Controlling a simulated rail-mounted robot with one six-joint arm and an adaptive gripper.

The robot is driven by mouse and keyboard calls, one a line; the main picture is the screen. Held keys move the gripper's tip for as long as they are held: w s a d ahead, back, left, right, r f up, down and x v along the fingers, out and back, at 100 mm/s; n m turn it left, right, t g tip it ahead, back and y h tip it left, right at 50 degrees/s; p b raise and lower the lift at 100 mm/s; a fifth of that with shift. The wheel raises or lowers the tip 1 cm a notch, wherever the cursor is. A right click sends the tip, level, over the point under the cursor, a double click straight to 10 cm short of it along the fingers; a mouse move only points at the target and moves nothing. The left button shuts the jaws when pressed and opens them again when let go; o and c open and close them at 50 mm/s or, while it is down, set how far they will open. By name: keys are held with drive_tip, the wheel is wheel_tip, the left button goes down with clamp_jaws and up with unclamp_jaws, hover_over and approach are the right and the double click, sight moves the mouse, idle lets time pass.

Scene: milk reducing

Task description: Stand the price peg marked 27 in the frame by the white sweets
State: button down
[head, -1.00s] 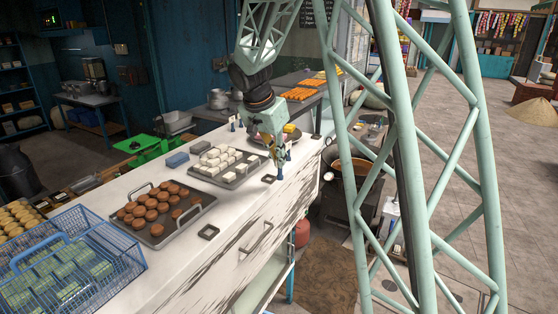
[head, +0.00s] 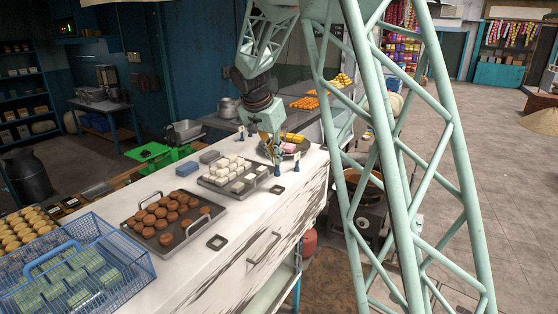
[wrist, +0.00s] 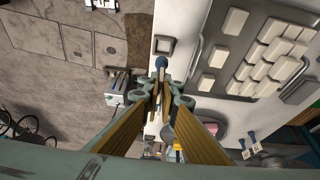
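My gripper (head: 270,150) is above the counter, just behind the small dark square frame (head: 277,189) beside the tray of white sweets (head: 231,171). Its fingers (wrist: 160,92) are close together around a price peg, whose blue end (wrist: 160,62) shows past the tips. In the head view this peg's blue part (head: 278,170) hangs behind the frame, apart from it. Its number cannot be read. In the wrist view the frame (wrist: 164,46) looks empty, just beyond the peg's end.
Other pegs stand at the tray's far side (head: 241,137) and towards the counter's right edge (head: 296,160). A brown-sweets tray (head: 180,238), another square frame (head: 217,242) and a blue basket (head: 72,270) are on the left.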

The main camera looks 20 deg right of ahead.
sight(276, 173)
drive_tip(key=shift+f, duration=0.3)
drive_tip(key=shift+s+f+b, duration=0.1)
drive_tip(key=shift+f+b, duration=0.4)
drive_tip(key=shift+f, duration=1.2)
drive_tip(key=shift+f+b, duration=1.15)
drive_tip(key=shift+f, duration=0.1)
drive_tip(key=shift+f+b, duration=0.2)
drive_tip(key=shift+b, duration=0.35)
drive_tip(key=c, duration=2.9)
unclamp_jaws()
drive_tip(key=shift+o, duration=0.2)
drive_tip(key=shift+r, duration=0.1)
drive_tip(key=v, duration=1.1)
drive_tip(key=shift+a+r, duration=0.2)
drive_tip(key=shift+r, duration=0.15)
